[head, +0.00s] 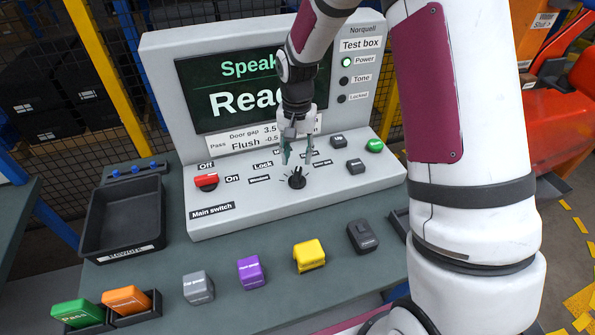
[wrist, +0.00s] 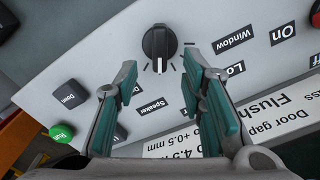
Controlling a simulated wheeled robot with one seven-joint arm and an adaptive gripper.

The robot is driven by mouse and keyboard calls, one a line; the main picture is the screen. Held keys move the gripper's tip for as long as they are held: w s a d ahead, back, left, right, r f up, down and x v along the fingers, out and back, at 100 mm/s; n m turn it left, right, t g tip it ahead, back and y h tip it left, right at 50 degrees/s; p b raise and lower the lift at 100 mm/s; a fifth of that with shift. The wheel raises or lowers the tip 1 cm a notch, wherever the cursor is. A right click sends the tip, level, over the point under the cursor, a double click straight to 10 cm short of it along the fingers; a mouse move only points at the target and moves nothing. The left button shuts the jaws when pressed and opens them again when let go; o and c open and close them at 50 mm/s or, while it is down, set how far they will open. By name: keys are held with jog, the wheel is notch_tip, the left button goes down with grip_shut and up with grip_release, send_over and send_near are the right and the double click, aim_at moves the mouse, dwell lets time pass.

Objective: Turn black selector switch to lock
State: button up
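The black selector switch (head: 297,180) is a round knob on the sloped front of the grey test box. In the wrist view the knob (wrist: 159,45) shows a white pointer line facing down the picture, roughly toward the Speaker label (wrist: 150,107). The Lock label (head: 263,165) is up and left of the knob in the head view; my finger partly covers it in the wrist view. My gripper (head: 297,157) is open and empty, pointing down just behind the knob. In the wrist view its fingertips (wrist: 157,77) are apart, short of the knob, with no contact visible.
A red main switch (head: 206,181) lies left on the panel; dark Up and Down buttons (head: 356,166) and a green Run button (head: 374,145) lie right. The screen (head: 225,95) is partly hidden by my arm. A black tray (head: 122,215) and several coloured blocks stand on the bench.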

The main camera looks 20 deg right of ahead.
aim_at(297, 173)
notch_tip(297, 173, down, 7)
jog(key=shift+f+p, duration=0.1)
jog(key=shift+p, duration=0.25)
jog(key=shift+c, duration=0.6)
grip_shut()
